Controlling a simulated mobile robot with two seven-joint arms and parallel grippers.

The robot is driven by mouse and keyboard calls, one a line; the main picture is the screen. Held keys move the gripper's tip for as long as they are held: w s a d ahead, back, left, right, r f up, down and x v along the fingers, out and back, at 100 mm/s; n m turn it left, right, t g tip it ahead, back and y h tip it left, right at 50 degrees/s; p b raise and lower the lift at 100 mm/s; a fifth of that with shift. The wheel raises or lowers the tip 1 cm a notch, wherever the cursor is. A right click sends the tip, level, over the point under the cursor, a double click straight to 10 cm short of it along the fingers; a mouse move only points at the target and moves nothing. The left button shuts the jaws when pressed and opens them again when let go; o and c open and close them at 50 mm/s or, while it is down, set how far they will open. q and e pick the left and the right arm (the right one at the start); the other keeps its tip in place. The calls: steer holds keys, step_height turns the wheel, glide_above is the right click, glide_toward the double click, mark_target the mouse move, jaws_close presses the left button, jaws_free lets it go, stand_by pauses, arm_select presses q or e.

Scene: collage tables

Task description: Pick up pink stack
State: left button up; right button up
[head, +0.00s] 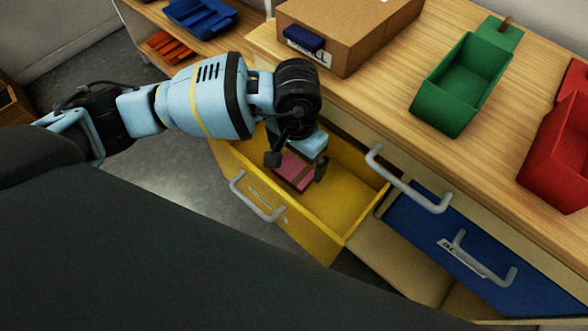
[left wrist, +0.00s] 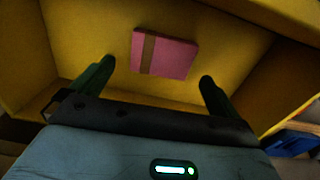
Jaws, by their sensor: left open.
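The pink stack (head: 294,171) lies in the open yellow drawer (head: 345,206). It is a flat pink block with a brown band across it. In the left wrist view the pink stack (left wrist: 172,55) lies on the drawer floor, just ahead of the fingertips and between their lines. My left gripper (head: 297,165) reaches down into the drawer over the stack and partly hides it. In the left wrist view the left gripper (left wrist: 157,72) has its dark green fingers wide apart with nothing between them. My right gripper is not in view.
A cardboard box (head: 348,35) stands on the wooden top behind the drawer, with a green bin (head: 463,85) and a red bin (head: 556,150) to its right. A closed blue drawer (head: 450,247) is right of the yellow one. Drawer walls surround my gripper closely.

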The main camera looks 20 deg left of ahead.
mark_target(294, 170)
arm_select(q)
steer(key=f, duration=0.4)
steer(key=shift+s+a+f, duration=0.1)
steer(key=shift+s+a, duration=0.05)
steer(key=shift+s, duration=0.05)
steer(key=c, duration=0.9)
